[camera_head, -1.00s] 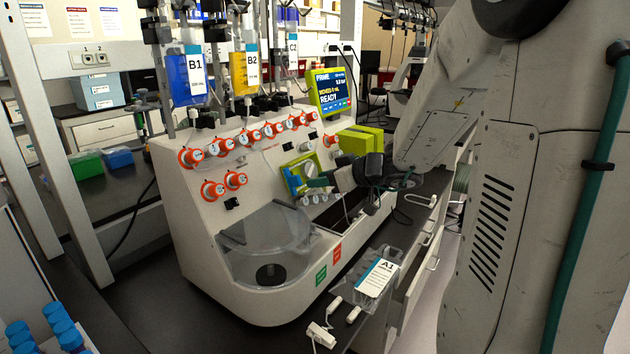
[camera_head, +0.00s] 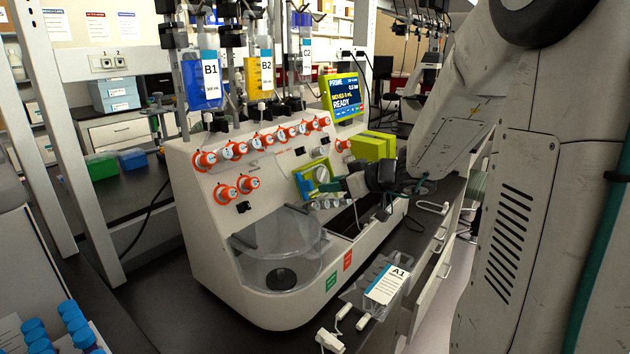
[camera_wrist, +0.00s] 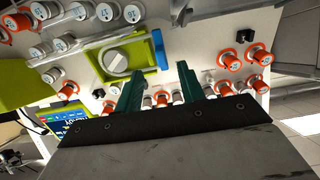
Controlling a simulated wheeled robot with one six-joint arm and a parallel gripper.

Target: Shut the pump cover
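The pump (camera_head: 318,172) is a lime-green frame around a grey round knob on the white machine's sloped front. A blue piece (camera_head: 303,184) sits along its left edge. In the wrist view the pump knob (camera_wrist: 117,62) and the lime frame (camera_wrist: 140,56) show upside down, with the blue piece (camera_wrist: 159,48) on the right side. I cannot tell how far the cover stands open. My gripper (camera_head: 333,184) is just right of and below the pump. In the wrist view its two green fingers (camera_wrist: 158,84) are spread wide with nothing between them.
Orange-ringed knobs (camera_head: 227,151) line the panel around the pump. A clear round chamber (camera_head: 280,240) is at the machine's lower left. A lime box (camera_head: 376,145) and screen (camera_head: 343,96) are to the right. Bag A1 (camera_head: 386,284) lies on the bench in front.

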